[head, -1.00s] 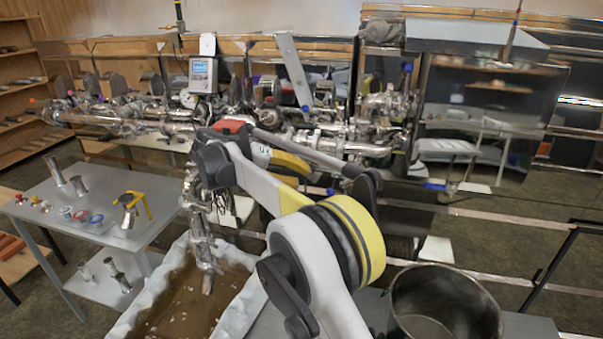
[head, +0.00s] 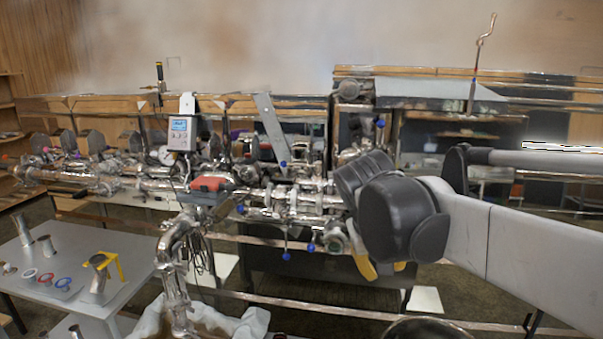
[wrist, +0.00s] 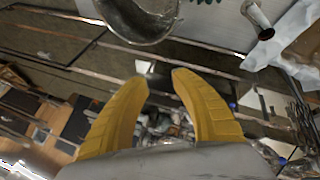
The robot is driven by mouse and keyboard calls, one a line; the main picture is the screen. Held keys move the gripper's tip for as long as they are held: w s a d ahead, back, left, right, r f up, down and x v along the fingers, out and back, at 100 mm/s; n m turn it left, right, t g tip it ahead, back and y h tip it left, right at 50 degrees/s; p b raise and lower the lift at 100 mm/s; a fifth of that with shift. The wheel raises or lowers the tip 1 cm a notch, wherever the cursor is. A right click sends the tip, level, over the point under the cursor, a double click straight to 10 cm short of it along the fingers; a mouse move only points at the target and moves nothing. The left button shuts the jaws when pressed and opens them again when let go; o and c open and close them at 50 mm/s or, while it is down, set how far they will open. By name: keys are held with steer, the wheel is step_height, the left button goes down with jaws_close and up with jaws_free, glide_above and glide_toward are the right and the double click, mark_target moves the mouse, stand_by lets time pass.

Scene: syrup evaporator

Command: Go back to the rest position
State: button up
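My gripper (wrist: 159,77) shows in the wrist view as two yellow fingers with a clear gap between their tips. Nothing is held between them. In the head view, my arm reaches in from the right, and the yellow fingers (head: 375,268) hang mostly hidden below the dark wrist joint. They are in front of the steel pipework, apart from it as far as I can tell.
A metal pot (wrist: 140,18) is near the fingers in the wrist view; its rim (head: 428,329) shows at the head view's bottom. A bent steel pipe (head: 172,265) rises over a white-lined basin (head: 240,322). A grey table (head: 75,262) with small fittings stands left.

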steer(key=s+d+f+t+y, duration=0.1)
steer(key=s+f, duration=0.3)
steer(key=s, duration=0.4)
steer(key=s+d+f+m+t+y, duration=0.1)
steer(key=s+f+y, duration=0.1)
steer(key=s+f, duration=0.3)
steer(key=s, duration=0.3)
steer(key=shift+s+d+f+m+t, duration=0.3)
steer(key=shift+s+d, duration=0.1)
